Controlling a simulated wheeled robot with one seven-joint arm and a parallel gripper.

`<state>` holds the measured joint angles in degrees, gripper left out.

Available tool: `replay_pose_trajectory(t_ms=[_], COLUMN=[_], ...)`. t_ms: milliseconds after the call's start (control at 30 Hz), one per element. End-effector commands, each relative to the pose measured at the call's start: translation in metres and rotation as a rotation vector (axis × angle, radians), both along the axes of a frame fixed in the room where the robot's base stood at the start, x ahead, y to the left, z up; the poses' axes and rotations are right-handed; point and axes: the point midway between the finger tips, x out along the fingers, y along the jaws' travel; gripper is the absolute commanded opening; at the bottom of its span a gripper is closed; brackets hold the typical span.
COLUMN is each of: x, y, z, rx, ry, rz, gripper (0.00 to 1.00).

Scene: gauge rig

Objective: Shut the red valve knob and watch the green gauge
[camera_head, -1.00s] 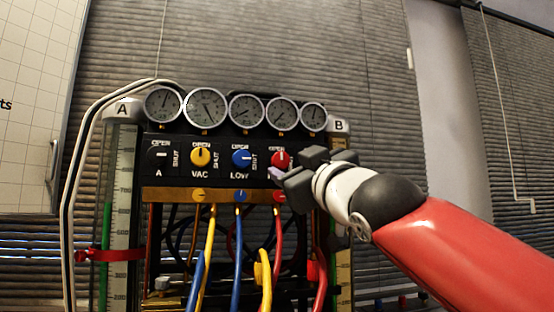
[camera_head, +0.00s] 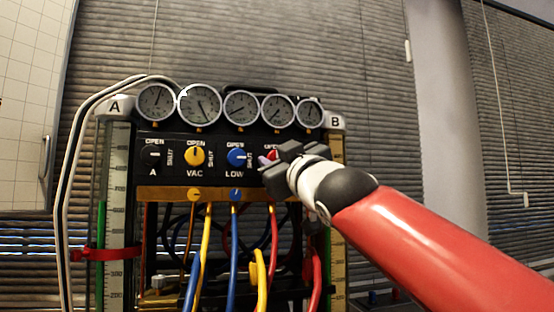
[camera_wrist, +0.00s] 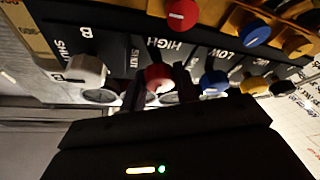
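The red valve knob (camera_head: 272,155) is on the black panel, mostly hidden behind my gripper (camera_head: 270,170) in the head view. In the wrist view the red knob (camera_wrist: 158,76) by the HIGH label lies between my dark fingers (camera_wrist: 158,92), one on each side. The fingers stand apart; whether they touch the knob is unclear. Several round white-faced gauges (camera_head: 241,108) line the top of the rig. I cannot make out which one is green, and their readings are too small to tell exactly.
A yellow knob (camera_head: 195,156) and a blue knob (camera_head: 238,157) sit left of the red one. A second red knob (camera_wrist: 181,14) and a white knob (camera_wrist: 87,70) show in the wrist view. Coloured hoses (camera_head: 234,245) hang below the brass strip (camera_head: 160,194).

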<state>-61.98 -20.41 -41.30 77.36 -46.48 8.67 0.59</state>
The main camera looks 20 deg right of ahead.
Motion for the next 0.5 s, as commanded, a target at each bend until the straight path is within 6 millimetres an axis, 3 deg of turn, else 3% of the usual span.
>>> replay_pose_trajectory(t_ms=[500], x=[0.0007], y=[-0.0005], z=[-0.0049], rx=[0.104], ry=[0.001], rz=[-0.005], gripper=[0.08])
